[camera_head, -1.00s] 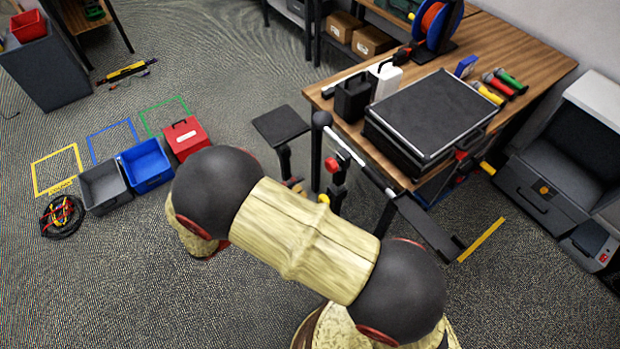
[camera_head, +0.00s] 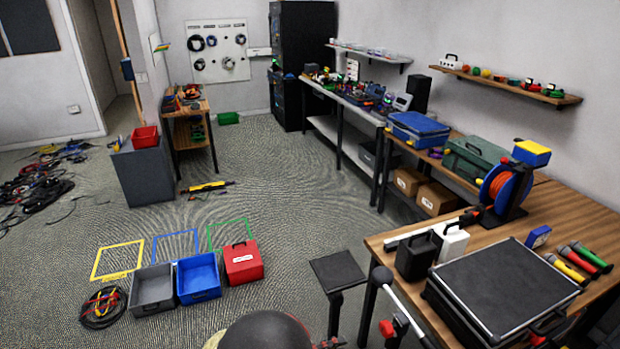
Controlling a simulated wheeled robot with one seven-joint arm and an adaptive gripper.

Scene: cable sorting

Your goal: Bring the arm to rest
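A dark rounded joint of my arm (camera_head: 268,332) shows at the bottom edge of the head view, with a small pale part beside it. The rest of my arm is below the frame. My gripper is not in the picture, so whether it holds anything is hidden.
A grey bin (camera_head: 152,290), a blue bin (camera_head: 198,278) and a red case (camera_head: 243,262) stand on the floor, with a cable coil (camera_head: 103,306) beside them. A stool (camera_head: 338,271) and a wooden workbench (camera_head: 394,239) are at right. The central floor is clear.

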